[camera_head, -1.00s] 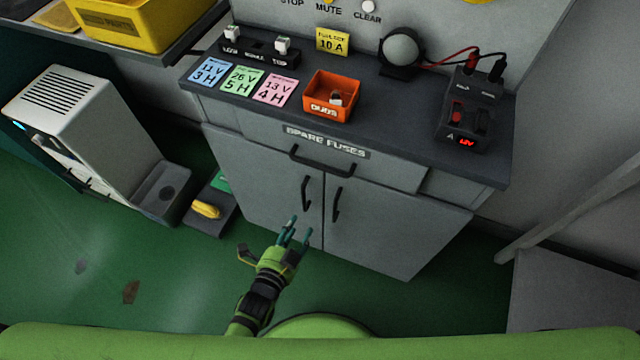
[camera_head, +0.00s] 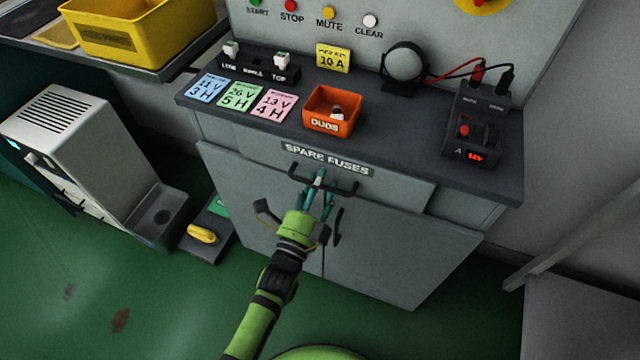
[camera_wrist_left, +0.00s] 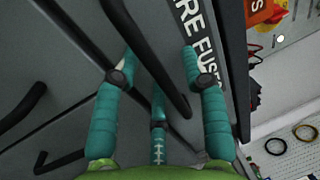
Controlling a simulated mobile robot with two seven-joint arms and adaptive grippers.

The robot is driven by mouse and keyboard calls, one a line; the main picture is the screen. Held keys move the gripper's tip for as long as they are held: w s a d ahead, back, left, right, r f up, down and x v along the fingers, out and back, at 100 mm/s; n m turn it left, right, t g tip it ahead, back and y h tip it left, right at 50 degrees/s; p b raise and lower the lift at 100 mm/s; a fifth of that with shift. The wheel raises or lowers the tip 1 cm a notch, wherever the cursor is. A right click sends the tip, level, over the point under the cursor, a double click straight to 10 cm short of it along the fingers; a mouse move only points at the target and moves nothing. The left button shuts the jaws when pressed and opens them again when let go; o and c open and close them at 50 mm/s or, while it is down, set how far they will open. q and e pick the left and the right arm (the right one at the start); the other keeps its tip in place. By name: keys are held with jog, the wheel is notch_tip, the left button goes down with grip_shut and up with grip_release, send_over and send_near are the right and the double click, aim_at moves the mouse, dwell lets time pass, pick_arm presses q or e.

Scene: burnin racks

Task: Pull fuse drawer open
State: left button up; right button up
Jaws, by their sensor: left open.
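The fuse drawer (camera_head: 400,188) is a grey front under the cabinet's dark top, marked by a SPARE FUSES label (camera_head: 327,160). It looks closed. Its black bar handle (camera_head: 346,191) runs across the front and also shows in the left wrist view (camera_wrist_left: 150,60). My left gripper (camera_head: 318,190), with teal fingers and a green body, is open at the handle. In the left wrist view the bar passes between the spread fingers (camera_wrist_left: 160,72); I cannot tell whether they touch it. My right gripper is not in view.
Two cabinet doors with upright black handles (camera_head: 338,226) are below the drawer. The dark worktop (camera_head: 400,130) holds an orange DUDS bin (camera_head: 332,121), coloured cards and a power unit (camera_head: 474,131). A white machine (camera_head: 75,125) stands left.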

pick_arm(q)
grip_shut()
jog(key=r+p+v, duration=0.2)
jog(key=v, duration=0.8)
jog(key=r+p+v, duration=0.2)
jog(key=p+v, duration=0.1)
jog(key=v, duration=0.8)
jog(key=shift+s+p, duration=0.35)
